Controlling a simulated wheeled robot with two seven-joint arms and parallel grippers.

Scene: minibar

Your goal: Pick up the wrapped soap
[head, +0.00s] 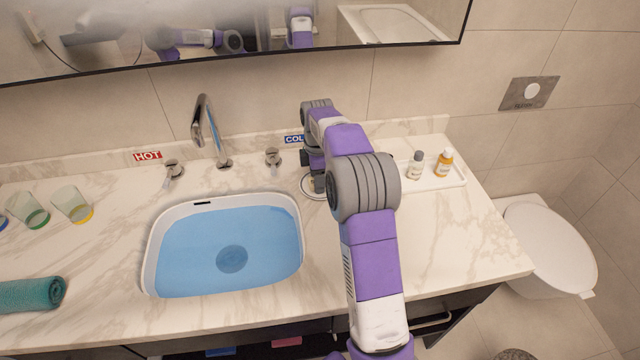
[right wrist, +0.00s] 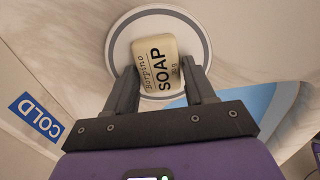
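The wrapped soap (right wrist: 158,66) is a cream block with dark "SOAP" lettering. In the right wrist view it sits over a round white dish with a grey ring (right wrist: 122,42). My right gripper (right wrist: 160,66) has one finger on each side of the soap, very close to it; I cannot tell whether they press on it. In the head view my right gripper (head: 314,178) points down over the dish (head: 312,194), right of the basin, and hides the soap. I cannot tell whether the soap is lifted. My left gripper is not in view.
A basin of blue water (head: 190,250) is left of the dish, with a faucet (head: 208,130) and a cold handle (head: 273,158) close by. A tray (head: 452,182) with two bottles stands right. Cups (head: 72,205) and a rolled teal towel (head: 30,294) are far left.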

